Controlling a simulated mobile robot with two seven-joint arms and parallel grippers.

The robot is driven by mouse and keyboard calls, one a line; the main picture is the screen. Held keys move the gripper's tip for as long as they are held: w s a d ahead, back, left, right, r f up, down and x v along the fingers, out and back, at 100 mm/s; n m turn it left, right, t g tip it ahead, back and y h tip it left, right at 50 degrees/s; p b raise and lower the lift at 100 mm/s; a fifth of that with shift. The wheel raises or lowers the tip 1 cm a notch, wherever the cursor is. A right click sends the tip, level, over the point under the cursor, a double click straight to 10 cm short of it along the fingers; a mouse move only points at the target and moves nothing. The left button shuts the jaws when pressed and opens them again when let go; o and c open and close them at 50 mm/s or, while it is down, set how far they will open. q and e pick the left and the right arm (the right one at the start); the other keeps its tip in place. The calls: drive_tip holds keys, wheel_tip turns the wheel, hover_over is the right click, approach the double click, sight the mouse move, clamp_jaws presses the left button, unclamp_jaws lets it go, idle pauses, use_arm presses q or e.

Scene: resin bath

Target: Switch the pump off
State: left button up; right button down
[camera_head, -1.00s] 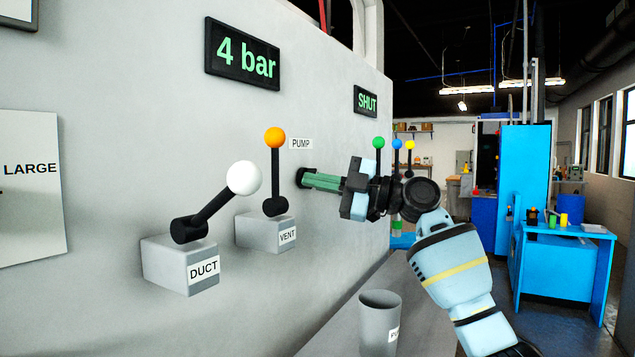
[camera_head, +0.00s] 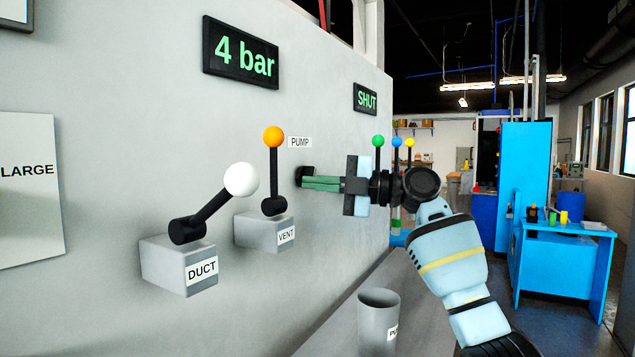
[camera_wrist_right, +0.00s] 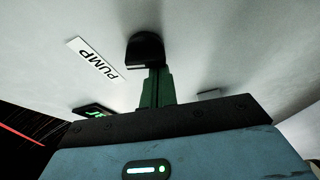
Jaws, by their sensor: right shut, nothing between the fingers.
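The pump switch (camera_head: 307,171) is a small black piece on the grey wall, just under the white PUMP label (camera_head: 300,142). My right gripper (camera_head: 308,183) is shut and empty, its green fingers pointing at the wall with their tips at the switch. In the right wrist view the black switch (camera_wrist_right: 146,49) stands directly beyond the green fingertips (camera_wrist_right: 155,78) and partly hides their ends. I cannot tell whether they touch it or which way the switch is set. My left gripper is not in view.
The VENT lever (camera_head: 274,170) with an orange ball and the DUCT lever (camera_head: 215,202) with a white ball stick out left of the switch. A display (camera_head: 240,52) reads 4 bar; another (camera_head: 365,99) reads SHUT. A grey cup (camera_head: 378,320) stands below on the ledge.

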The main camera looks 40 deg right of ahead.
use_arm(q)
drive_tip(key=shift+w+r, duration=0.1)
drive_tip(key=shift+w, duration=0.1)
use_arm(e)
drive_tip(key=shift+n, duration=0.4)
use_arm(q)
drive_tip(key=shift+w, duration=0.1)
use_arm(e)
drive_tip(key=shift+f, duration=0.1)
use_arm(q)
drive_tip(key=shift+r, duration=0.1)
